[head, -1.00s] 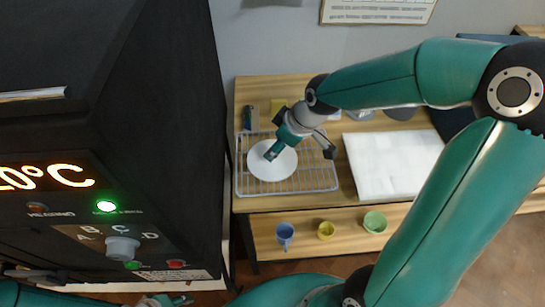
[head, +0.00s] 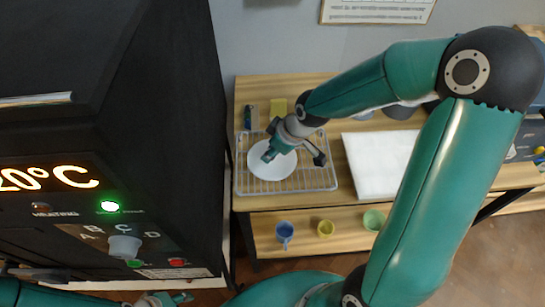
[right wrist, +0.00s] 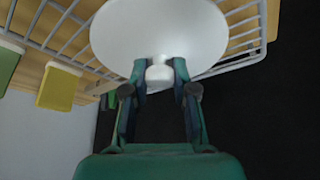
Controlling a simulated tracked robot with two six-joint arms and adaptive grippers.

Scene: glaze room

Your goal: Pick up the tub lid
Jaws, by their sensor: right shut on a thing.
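The tub lid (head: 272,165) is a white round disc over the wire rack on the table. In the right wrist view the lid (right wrist: 160,30) shows with a small white knob between my fingers. My right gripper (head: 268,155) is shut on the knob, and the fingers (right wrist: 159,74) stand on either side of it. I cannot tell whether the lid touches the rack. My left gripper (head: 172,300) shows only in part at the bottom edge, and its fingers are unclear.
The wire rack (head: 318,180) lies on the wooden table, with a white slab (head: 375,165) to its right. A black kiln (head: 120,150) stands close on the left.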

